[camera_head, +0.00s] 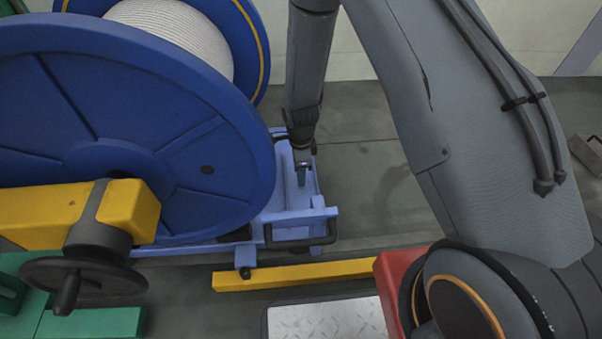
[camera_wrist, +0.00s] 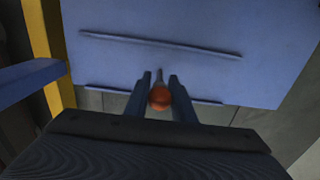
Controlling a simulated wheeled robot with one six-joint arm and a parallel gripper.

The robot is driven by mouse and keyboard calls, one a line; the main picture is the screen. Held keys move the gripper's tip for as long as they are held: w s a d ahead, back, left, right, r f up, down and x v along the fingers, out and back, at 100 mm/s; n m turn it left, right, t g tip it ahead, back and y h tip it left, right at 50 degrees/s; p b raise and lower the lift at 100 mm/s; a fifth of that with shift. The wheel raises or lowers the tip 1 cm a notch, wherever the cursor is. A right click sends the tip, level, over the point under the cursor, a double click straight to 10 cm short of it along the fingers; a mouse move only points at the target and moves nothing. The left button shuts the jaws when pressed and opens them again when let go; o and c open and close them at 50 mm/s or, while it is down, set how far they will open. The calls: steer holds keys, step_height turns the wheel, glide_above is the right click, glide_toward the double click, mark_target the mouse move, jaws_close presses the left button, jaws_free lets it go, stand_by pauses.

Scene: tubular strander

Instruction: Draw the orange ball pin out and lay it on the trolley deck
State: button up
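The orange ball pin (camera_wrist: 159,98) shows in the wrist view, with its round orange head between the two fingers and a thin grey shaft pointing away toward a blue surface. My gripper (camera_wrist: 160,78) has a finger close against each side of the ball and looks shut on it. The blue trolley deck (camera_wrist: 200,20), with two raised strips, fills the upper part of that view. In the head view my gripper (camera_head: 303,174) points down over the trolley deck (camera_head: 284,192); the pin cannot be made out there. Whether the shaft tip touches the deck is unclear.
A large blue reel (camera_head: 140,130) wound with pale strand stands left of the trolley. A yellow arm with a black handwheel (camera_head: 83,282) is in front of it. A yellow bar (camera_head: 295,274) lies in front of the trolley. The floor right of the trolley is clear.

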jaws_close()
steer(key=shift+s, duration=0.2)
steer(key=shift+s+d+f+p, duration=0.1)
steer(key=shift+s+f+p, duration=0.15)
steer(key=shift+s+p, duration=0.55)
steer(key=shift+s+f+p, duration=0.2)
steer(key=shift+s+p, duration=0.25)
steer(key=shift+s, duration=0.6)
steer(key=o, duration=0.5)
jaws_free()
steer(key=shift+o, duration=0.4)
steer(key=shift+w+r, duration=0.1)
steer(key=shift+w, duration=0.1)
